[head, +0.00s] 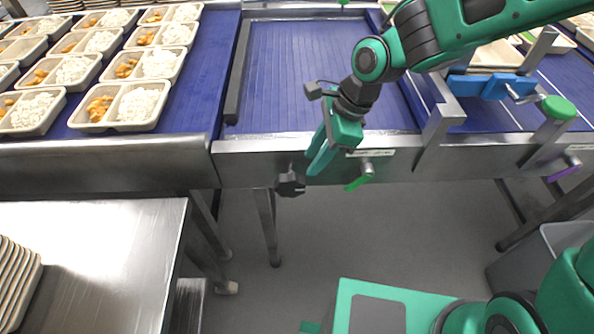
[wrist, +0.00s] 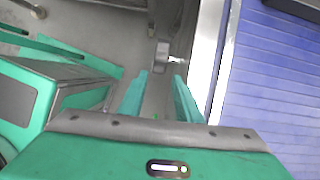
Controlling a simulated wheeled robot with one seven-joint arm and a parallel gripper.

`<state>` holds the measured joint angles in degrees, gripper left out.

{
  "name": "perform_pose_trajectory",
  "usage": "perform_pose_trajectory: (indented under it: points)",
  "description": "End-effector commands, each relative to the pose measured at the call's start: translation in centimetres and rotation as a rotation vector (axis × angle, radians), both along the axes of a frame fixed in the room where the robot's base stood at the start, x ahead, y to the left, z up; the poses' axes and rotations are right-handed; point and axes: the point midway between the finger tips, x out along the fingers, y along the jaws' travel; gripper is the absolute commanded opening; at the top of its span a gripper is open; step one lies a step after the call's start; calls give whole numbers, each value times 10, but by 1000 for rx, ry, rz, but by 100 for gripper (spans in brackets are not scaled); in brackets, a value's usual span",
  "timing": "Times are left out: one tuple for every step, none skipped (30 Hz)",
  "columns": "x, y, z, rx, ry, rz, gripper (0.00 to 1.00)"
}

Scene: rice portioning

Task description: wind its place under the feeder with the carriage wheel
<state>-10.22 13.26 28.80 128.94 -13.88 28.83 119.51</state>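My gripper (head: 317,162) hangs at the front rail of the conveyor, its teal fingers pointing down. In the wrist view its fingers (wrist: 160,92) are apart, with floor between them and nothing held. A black knob-like wheel (head: 290,184) sits low on the front of the rail, just left of and below the fingertips and apart from them. A green crank handle (head: 360,178) is on the rail to the right of the gripper. Which of these is the carriage wheel, I cannot tell for sure. The feeder is not clearly identifiable.
Filled trays (head: 130,105) stand on the blue belt at left. A bare belt section (head: 300,70) lies behind my gripper. A blue block (head: 490,85), metal posts and a purple handle (head: 565,168) are at right. A steel table (head: 110,240) stands front left.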

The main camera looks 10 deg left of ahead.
Motion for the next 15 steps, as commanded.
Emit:
perform_pose_trajectory:
  points:
    - [-3,8,-1,10,13,-9,31]
    - [-5,11,-1,14,19,-15,31]
    - [-6,14,-2,18,26,-22,31]
    - [-7,16,-3,19,30,-26,31]
    - [-7,17,-4,20,32,-28,31]
    - [-7,18,-7,21,33,-31,31]
    - [-7,18,-9,21,34,-32,31]
    - [-7,18,-12,20,34,-33,31]
    - [-7,19,-18,19,35,-35,31]
    - [-8,20,-22,19,35,-35,31]
    - [-8,21,-26,20,35,-36,31]
    - [-8,23,-33,18,35,-36,31]
    - [-8,25,-37,19,35,-37,31]
    - [-9,26,-42,19,35,-37,31]
    - [-9,29,-49,19,35,-37,31]
